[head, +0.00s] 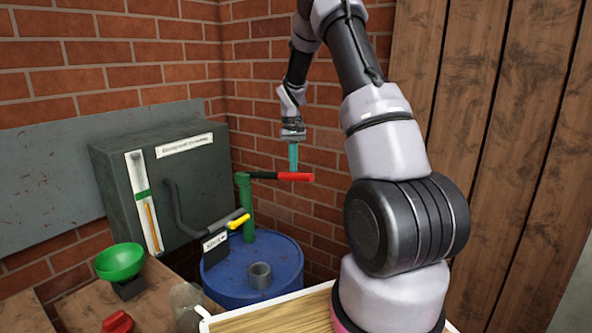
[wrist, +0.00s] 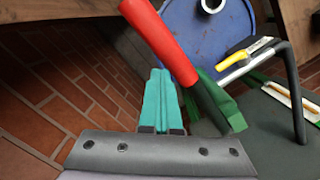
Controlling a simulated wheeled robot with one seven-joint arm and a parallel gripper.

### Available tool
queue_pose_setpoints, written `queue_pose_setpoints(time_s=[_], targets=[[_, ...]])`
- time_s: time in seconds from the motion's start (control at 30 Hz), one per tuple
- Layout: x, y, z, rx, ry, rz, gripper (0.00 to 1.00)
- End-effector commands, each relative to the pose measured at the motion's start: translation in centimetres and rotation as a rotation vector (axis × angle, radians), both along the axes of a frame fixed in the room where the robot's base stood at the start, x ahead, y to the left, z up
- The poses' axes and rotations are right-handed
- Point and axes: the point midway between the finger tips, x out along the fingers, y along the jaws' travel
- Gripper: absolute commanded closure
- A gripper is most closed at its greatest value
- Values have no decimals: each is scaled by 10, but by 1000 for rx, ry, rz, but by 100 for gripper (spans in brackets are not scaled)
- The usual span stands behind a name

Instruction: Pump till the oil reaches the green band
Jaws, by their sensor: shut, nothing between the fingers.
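The green pump (head: 247,208) stands on the blue drum (head: 283,262). Its lever lies about level and ends in a red grip (head: 296,177), which also shows in the wrist view (wrist: 160,40). My gripper (head: 293,168) is shut and empty, its teal fingers pointing down with their tips at the red grip. In the wrist view the fingers (wrist: 160,95) are together beside the grip; I cannot tell whether they touch it. The gauge (head: 134,169) on the dark tank has a green band (head: 142,196). Its orange oil column (head: 152,227) tops out just below the band.
The dark tank (head: 182,185) stands by the wall. A grey cup-like fitting (head: 260,275) is on the drum lid. A green funnel (head: 120,262) and a red object (head: 117,322) are at lower left.

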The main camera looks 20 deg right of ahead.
Motion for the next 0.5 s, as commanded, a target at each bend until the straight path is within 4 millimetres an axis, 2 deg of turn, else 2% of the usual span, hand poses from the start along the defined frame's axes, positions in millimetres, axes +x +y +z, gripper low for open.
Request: queue_pose_setpoints(time_s=[0.13,0.27,0.5], targets=[[-1,1,1,1,2,0,100],[1,0,14,1,0,0,100],[6,-1,63,1,-3,0,100]])
